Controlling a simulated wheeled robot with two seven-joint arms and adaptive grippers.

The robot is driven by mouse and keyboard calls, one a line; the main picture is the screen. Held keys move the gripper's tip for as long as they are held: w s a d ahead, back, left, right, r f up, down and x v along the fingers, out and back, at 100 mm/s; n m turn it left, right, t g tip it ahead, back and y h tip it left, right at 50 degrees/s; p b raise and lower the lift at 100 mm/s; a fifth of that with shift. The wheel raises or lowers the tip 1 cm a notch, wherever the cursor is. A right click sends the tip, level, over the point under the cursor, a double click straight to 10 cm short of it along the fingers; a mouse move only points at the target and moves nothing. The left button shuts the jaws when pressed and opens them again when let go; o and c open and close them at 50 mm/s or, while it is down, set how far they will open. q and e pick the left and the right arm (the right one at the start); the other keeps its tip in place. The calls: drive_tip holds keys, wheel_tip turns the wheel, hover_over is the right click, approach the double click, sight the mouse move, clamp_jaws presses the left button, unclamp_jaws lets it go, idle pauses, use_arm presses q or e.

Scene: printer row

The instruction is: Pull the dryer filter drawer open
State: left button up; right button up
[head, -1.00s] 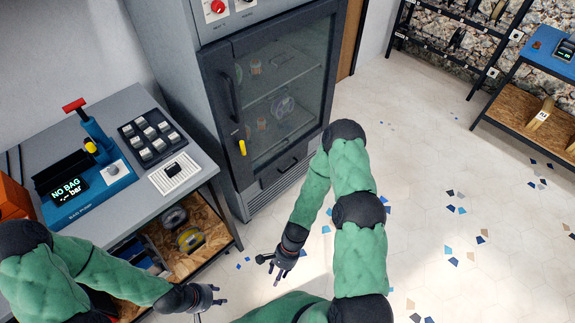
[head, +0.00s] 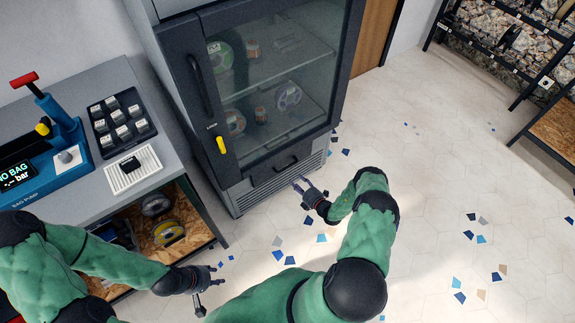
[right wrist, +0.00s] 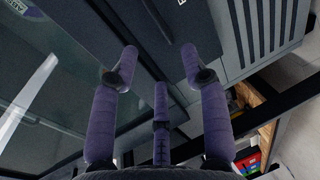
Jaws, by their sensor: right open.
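The dryer is a tall grey cabinet with a glass door (head: 275,90). Its filter drawer (head: 268,178) is a dark panel low on the front, below the glass, with a dark bar handle (head: 286,164). The drawer looks shut. My right gripper (head: 304,185) is open and empty, just in front of the drawer's lower right part and apart from the handle. In the right wrist view its purple fingers (right wrist: 158,62) are spread before dark panels and the grey slatted grille (right wrist: 265,30). My left gripper (head: 208,288) is open and empty at the bottom, by the bench.
A grey bench (head: 180,165) at left holds a blue bag pump (head: 50,150), a black tray of switches (head: 120,120) and a white pad. Spools sit on its lower shelf (head: 168,232). The dryer door has a yellow latch (head: 221,145).

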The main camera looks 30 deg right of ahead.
sight(287, 168)
drive_tip(key=shift+m, duration=0.3)
drive_tip(key=b+x, duration=0.1)
drive_tip(key=x, duration=0.2)
drive_tip(key=d+b+x, duration=0.1)
drive_tip(key=x, duration=0.2)
drive_tip(key=b+x, duration=0.1)
drive_tip(key=x, duration=0.2)
drive_tip(key=shift+w+d+b, duration=0.25)
drive_tip(key=shift+w+b, duration=0.15)
drive_tip(key=shift+w, duration=0.6)
clamp_jaws()
